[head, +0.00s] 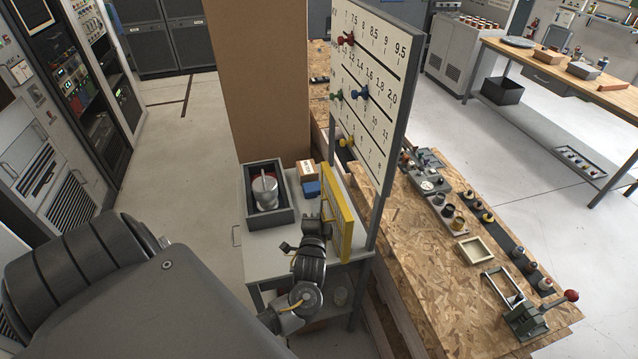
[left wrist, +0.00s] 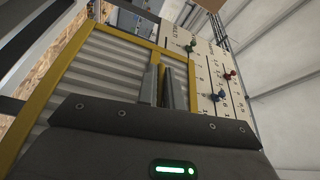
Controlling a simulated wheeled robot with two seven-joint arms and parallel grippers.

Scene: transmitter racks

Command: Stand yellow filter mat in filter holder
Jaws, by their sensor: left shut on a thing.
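The yellow filter mat (head: 340,214), a flat panel with a yellow frame, stands upright over the right side of a small grey table. In the left wrist view the mat (left wrist: 100,72) shows pale pleats inside its yellow frame. My left gripper (head: 325,214) is shut on the mat from its left side. In the left wrist view its fingers (left wrist: 160,75) close over a yellow edge or bar of the mat. Whether the mat's lower edge touches the table is unclear. I cannot identify the filter holder for certain. My right gripper is out of view.
A white scale board (head: 376,95) with coloured pegs rises just behind the mat. A chipboard bench (head: 425,262) at right holds a cream frame (head: 472,252) and several fittings.

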